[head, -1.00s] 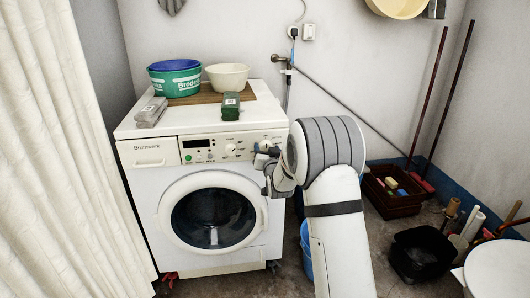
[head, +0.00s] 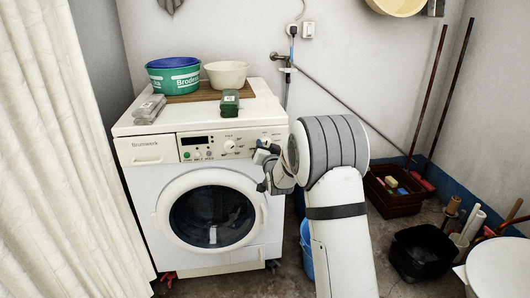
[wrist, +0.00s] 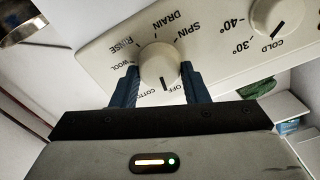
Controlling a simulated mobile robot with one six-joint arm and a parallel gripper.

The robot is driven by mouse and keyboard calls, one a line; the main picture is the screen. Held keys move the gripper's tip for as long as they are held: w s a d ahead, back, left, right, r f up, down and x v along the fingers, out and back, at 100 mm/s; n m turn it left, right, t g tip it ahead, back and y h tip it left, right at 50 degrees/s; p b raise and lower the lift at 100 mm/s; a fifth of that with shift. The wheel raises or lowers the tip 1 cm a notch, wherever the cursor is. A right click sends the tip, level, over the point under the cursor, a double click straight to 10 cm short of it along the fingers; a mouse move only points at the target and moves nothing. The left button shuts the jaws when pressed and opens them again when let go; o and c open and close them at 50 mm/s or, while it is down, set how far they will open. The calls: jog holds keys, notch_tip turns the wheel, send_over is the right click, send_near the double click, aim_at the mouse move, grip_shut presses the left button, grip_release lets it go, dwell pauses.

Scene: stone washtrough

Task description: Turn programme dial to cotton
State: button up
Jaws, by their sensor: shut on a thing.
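The programme dial (wrist: 159,65) is a round cream knob on the machine's panel, ringed by the words WOOL, RINSE, DRAIN, SPIN, OFF and a partly hidden COTTON. My gripper (wrist: 156,82) is shut on it, one blue finger on each side. The dial's dark mark points down toward my gripper in the wrist view, between COTTON and OFF and nearer OFF. In the head view my gripper (head: 262,156) is at the right end of the panel of the white washing machine (head: 150,185) and partly covers the dial area.
The temperature dial (wrist: 277,16) is beside it, its mark near COLD. On the machine top stand a green tub (head: 175,80), a cream bowl (head: 227,74) and a green box (head: 230,102). A blue bucket (head: 306,245) stands close to my arm.

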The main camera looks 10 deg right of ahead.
jog(key=shift+m+b, duration=2.05)
jog(key=shift+m, duration=1.05)
jog(key=o, duration=1)
jog(key=shift+s+p, duration=0.7)
jog(key=shift+s, duration=3.15)
